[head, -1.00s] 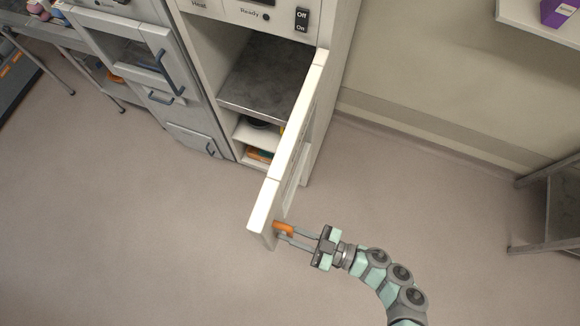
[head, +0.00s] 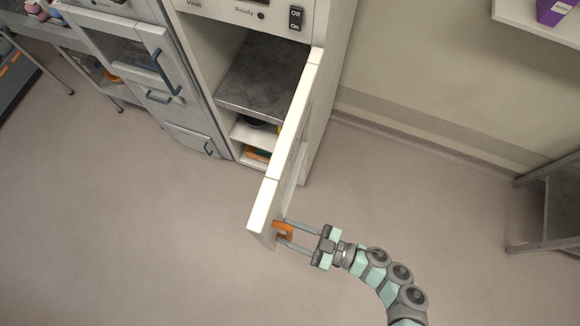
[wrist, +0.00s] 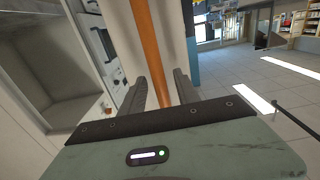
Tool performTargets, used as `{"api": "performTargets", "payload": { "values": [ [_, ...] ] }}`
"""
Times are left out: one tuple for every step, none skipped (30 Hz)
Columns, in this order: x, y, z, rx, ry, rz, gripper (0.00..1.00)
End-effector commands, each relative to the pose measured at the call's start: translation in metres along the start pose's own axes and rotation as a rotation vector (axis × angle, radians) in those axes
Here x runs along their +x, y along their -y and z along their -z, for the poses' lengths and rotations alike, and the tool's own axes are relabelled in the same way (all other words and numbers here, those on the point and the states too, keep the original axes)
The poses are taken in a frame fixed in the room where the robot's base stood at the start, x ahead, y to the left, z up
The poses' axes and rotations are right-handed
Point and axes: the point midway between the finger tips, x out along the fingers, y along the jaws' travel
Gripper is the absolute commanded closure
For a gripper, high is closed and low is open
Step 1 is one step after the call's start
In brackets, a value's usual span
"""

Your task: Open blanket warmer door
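The blanket warmer (head: 262,80) stands at the top centre in the head view, with its metal-floored compartment exposed. Its white door (head: 291,145) is swung wide open, sticking out toward the lower middle. An orange handle (head: 284,231) is on the right-hand face near the door's free end. My gripper (head: 284,234) is at the handle with its fingers apart, one on each side. In the wrist view the orange handle (wrist: 148,50) runs between the two spread fingers (wrist: 160,88), with gaps beside it.
A grey cabinet (head: 150,75) with dark handles stands left of the warmer. A metal table (head: 548,205) is at the right, and a shelf with a purple box (head: 556,12) is at the top right. The floor (head: 150,240) around the door is clear.

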Motion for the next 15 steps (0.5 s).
{"api": "performTargets", "payload": {
  "values": [
    [0.000, 0.000, 0.000, 0.000, 0.000, 0.000, 0.62],
    [0.000, 0.000, 0.000, 0.000, -0.001, 0.000, 0.62],
    [0.000, 0.000, 0.000, 0.000, -0.001, 0.000, 0.62],
    [0.000, 0.000, 0.000, 0.000, -0.001, 0.000, 0.62],
    [-0.001, 0.000, 0.000, 0.000, 0.000, 0.000, 0.62],
    [-0.003, 0.000, -0.001, 0.000, 0.000, 0.000, 0.62],
    [-0.006, 0.000, -0.001, 0.000, 0.001, -0.001, 0.62],
    [-0.009, 0.000, -0.001, 0.000, 0.001, -0.001, 0.62],
    [-0.014, 0.000, -0.002, 0.001, 0.000, 0.000, 0.62],
    [-0.019, 0.000, -0.002, 0.001, 0.000, 0.001, 0.62],
    [-0.025, 0.000, -0.002, 0.001, 0.000, 0.001, 0.62],
    [-0.033, -0.001, -0.003, 0.000, 0.002, -0.003, 0.62],
    [-0.040, -0.001, -0.004, 0.001, 0.004, -0.004, 0.62],
    [-0.047, -0.001, -0.004, 0.001, 0.004, -0.003, 0.62],
    [-0.056, -0.001, -0.004, 0.000, 0.004, -0.002, 0.62]
  ]
}}
